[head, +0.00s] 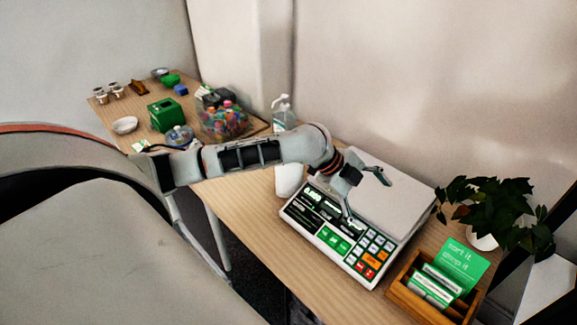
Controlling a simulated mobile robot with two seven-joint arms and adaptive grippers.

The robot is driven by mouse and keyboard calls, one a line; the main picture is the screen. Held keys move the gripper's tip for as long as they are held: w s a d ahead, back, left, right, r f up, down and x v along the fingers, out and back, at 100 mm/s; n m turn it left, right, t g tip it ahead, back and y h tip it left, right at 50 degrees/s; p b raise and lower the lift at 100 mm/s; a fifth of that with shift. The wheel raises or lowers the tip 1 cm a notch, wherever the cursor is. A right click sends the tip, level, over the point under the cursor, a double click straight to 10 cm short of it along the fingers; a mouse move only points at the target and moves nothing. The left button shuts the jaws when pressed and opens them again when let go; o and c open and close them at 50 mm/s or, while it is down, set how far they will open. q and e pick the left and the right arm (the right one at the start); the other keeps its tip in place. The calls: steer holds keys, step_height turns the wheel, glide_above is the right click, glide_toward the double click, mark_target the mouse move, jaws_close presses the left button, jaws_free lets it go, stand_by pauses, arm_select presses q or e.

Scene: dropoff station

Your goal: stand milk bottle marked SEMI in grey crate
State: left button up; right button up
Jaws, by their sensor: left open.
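My left gripper (367,198) is open and empty over the white scale (385,185), its fingers spread above the plate and the keypad edge. A white rounded object (288,180) stands on the table just left of the scale, partly hidden behind my left forearm; I cannot tell whether it is a milk bottle, and no SEMI mark shows. No grey crate can be made out. My right gripper is not in view.
A pump bottle (284,112) stands behind my arm. A clear tub of colourful items (224,122) and a green box (165,114) are on the far table. A wooden card box (402,288) and a potted plant (490,205) are right.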

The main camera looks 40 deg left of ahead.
arm_select(q)
steer(key=a+m+y, duration=0.1)
steer(key=a, duration=0.3)
steer(key=a+m+y, duration=0.2)
steer(key=a, duration=0.3)
steer(key=a+m+g+y+p, duration=0.1)
steer(key=a+y, duration=0.1)
steer(key=a, duration=0.3)
steer(key=shift+w+a+f, duration=0.1)
steer(key=shift+w, duration=0.05)
steer(key=a+r+m+y, duration=0.1)
steer(key=a, duration=0.3)
steer(key=a+r+m+y, duration=0.1)
steer(key=a+y, duration=0.1)
steer(key=a, duration=0.3)
steer(key=s+a+r+m+g+y+p, duration=0.1)
steer(key=a+m, duration=0.1)
steer(key=a, duration=0.2)
steer(key=shift+a+y, duration=0.4)
steer(key=b+x, duration=0.1)
steer(key=x, duration=0.7)
steer(key=shift+w, duration=0.1)
steer(key=c, duration=1.2)
steer(key=shift+r, duration=0.1)
steer(key=shift+c, duration=0.2)
